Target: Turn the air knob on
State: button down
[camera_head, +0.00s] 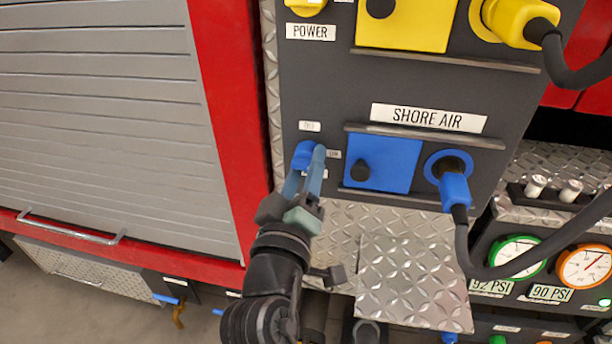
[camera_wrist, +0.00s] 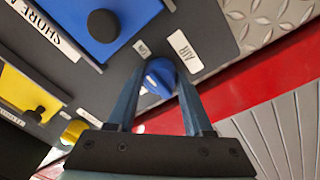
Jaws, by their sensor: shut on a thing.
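The air knob is a round blue knob (camera_head: 303,156) on the dark panel, left of the blue square cover under the SHORE AIR label. It also shows in the wrist view (camera_wrist: 159,77), beside a white label reading AIR (camera_wrist: 186,52). My gripper (camera_head: 306,158) reaches up to the knob from below, and in the wrist view its two fingers (camera_wrist: 158,80) stand on either side of it. It is shut on the knob. Part of the knob is hidden by the fingers in the head view.
A blue cover (camera_head: 385,165) with a black knob and a blue plug (camera_head: 454,188) with a thick black cable are to the right. A yellow knob (camera_head: 306,5) and yellow cover (camera_head: 415,25) are above. Gauges (camera_head: 516,258) stand at lower right. A grey shutter (camera_head: 100,120) fills the left.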

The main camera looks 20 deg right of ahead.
jog(key=shift+f+m, duration=0.1)
jog(key=shift+m, duration=0.2)
jog(key=shift+c, duration=1.7)
grip_release()
jog(key=r+b+v, duration=0.1)
jog(key=v, duration=1.2)
jog(key=shift+f+b, duration=0.3)
jog(key=shift+f, duration=0.05)
jog(key=shift+w+a+r, duration=0.1)
